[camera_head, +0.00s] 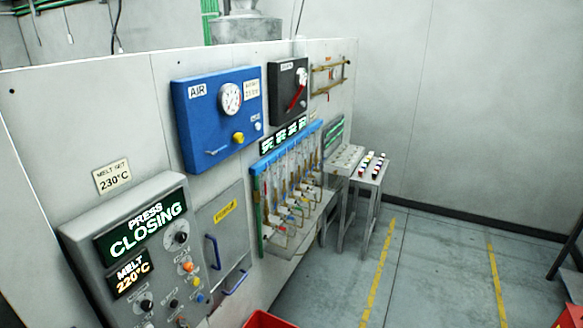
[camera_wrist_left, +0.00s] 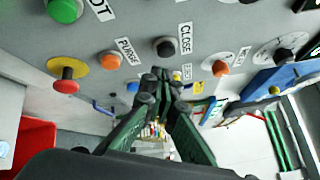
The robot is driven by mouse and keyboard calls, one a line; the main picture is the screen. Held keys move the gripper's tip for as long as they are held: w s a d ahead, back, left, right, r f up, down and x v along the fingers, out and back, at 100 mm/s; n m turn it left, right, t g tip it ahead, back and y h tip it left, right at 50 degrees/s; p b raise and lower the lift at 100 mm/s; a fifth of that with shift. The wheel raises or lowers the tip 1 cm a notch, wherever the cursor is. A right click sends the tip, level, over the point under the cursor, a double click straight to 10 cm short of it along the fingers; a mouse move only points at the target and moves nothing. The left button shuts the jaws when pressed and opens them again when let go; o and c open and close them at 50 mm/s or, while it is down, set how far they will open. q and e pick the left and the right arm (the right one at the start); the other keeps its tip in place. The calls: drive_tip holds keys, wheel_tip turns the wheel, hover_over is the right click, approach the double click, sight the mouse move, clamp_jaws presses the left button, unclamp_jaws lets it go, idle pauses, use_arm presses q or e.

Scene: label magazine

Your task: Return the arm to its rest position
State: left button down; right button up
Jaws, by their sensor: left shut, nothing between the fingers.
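My left gripper (camera_wrist_left: 162,76) shows in the left wrist view with its two dark green fingers meeting at the tips, empty. The fingertips are in front of the grey control panel, just below the black CLOSE button (camera_wrist_left: 166,47) in the picture. I cannot tell the gap between tips and panel. In the head view the press panel (camera_head: 85,235) stands at the lower left, its display reading PRESS CLOSING and MELT 220°C. No gripper is clear in the head view. My right gripper is in neither view.
A red mushroom button (camera_wrist_left: 67,80) and an orange PURGE button (camera_wrist_left: 110,61) are near the fingers. A red bin (camera_head: 265,320) is at the bottom of the head view. A blue AIR box (camera_head: 205,130) juts from the wall.

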use_arm(q)
drive_tip(key=s+a+f+n+g, duration=0.3)
drive_tip(key=s+f+n+g, duration=0.1)
drive_tip(key=s+n, duration=0.25)
drive_tip(key=s+a+f+n+g, duration=0.3)
drive_tip(key=s+f+n, duration=0.15)
drive_tip(key=s, duration=0.35)
drive_tip(key=s+d+f+n+g+h, duration=0.3)
drive_tip(key=s+d+h, duration=0.15)
drive_tip(key=s, duration=0.45)
drive_tip(key=s+d+f+n+g+h, duration=0.25)
drive_tip(key=s+d+n, duration=0.2)
drive_tip(key=s, duration=0.35)
wheel_tip(320, 180, down, 38)
drive_tip(key=s+d+r+m+h+b, duration=0.1)
drive_tip(key=s+d+b, duration=0.1)
drive_tip(key=b, duration=0.7)
drive_tip(key=s+f+g+b, duration=0.1)
drive_tip(key=s+f+b, duration=0.2)
drive_tip(key=s+f, duration=0.7)
drive_tip(key=s+f+g+b, duration=0.1)
drive_tip(key=s+f+b, duration=0.3)
drive_tip(key=s+f, duration=0.6)
wheel_tip(320, 180, down, 8)
drive_tip(key=shift+s+d+r+m, duration=0.15)
drive_tip(key=shift+d+m, duration=0.15)
drive_tip(key=shift+m, duration=0.15)
